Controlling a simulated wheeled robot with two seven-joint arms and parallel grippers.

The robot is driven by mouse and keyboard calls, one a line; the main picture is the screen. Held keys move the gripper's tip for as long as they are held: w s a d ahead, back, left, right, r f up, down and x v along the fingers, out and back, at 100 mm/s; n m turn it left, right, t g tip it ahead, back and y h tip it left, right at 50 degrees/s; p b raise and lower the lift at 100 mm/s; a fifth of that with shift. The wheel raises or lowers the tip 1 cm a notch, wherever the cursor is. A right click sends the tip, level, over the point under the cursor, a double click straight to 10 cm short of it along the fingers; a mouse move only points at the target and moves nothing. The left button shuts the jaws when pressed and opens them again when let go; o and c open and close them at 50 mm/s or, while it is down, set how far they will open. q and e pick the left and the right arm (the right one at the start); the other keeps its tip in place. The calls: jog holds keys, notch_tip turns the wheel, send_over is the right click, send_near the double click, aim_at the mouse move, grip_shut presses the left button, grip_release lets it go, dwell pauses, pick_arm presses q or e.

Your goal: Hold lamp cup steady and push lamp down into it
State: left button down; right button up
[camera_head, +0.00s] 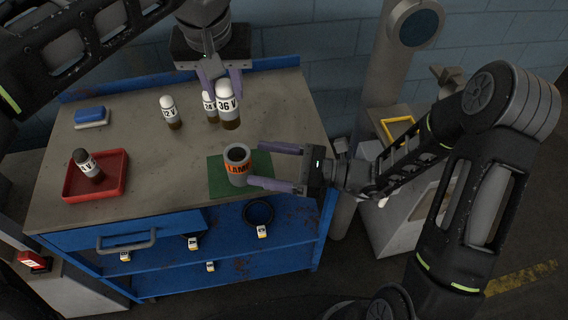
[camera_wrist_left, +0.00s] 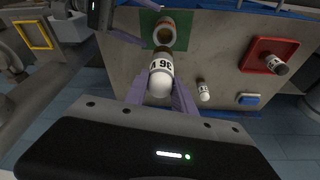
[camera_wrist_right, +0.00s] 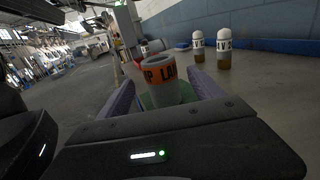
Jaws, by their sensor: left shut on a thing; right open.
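The lamp cup (camera_head: 238,172), a grey open cylinder with an orange LAMP band, stands upright on a green mat (camera_head: 224,186). My right gripper (camera_head: 259,166) is open, its fingers on either side of the cup; in the right wrist view the cup (camera_wrist_right: 163,91) shows between them, contact unclear. My left gripper (camera_head: 221,86) is shut on the white-topped 36 V lamp (camera_head: 229,105), brown base down. The lamp appears raised, behind the cup and apart from it. The left wrist view shows this lamp (camera_wrist_left: 161,77) between the fingers, near the cup (camera_wrist_left: 165,36).
A 24 V lamp (camera_head: 208,105) stands just behind the held lamp, partly hidden. A 12 V lamp (camera_head: 169,113) stands left of it. A red tray (camera_head: 113,187) holds a dark-topped lamp (camera_head: 87,164). A blue block (camera_head: 90,115) lies back left. The bench's front middle is clear.

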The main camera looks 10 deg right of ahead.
aim_at(250, 161)
jog(key=x, duration=0.6)
jog(key=shift+w+a, duration=0.1)
jog(key=shift+a, duration=0.05)
jog(key=c, duration=1.6)
pick_arm(q)
jog(key=shift+f+m+g+h, duration=0.15)
jog(key=shift+f+m+h, duration=0.15)
jog(key=shift+f+m, duration=0.7)
jog(key=shift+f+m+g+h, duration=0.15)
jog(key=shift+f+m+h, duration=0.3)
jog(key=shift+m, duration=0.85)
pick_arm(e)
jog(key=shift+o, duration=0.2)
pick_arm(q)
jog(key=shift+f, duration=0.15)
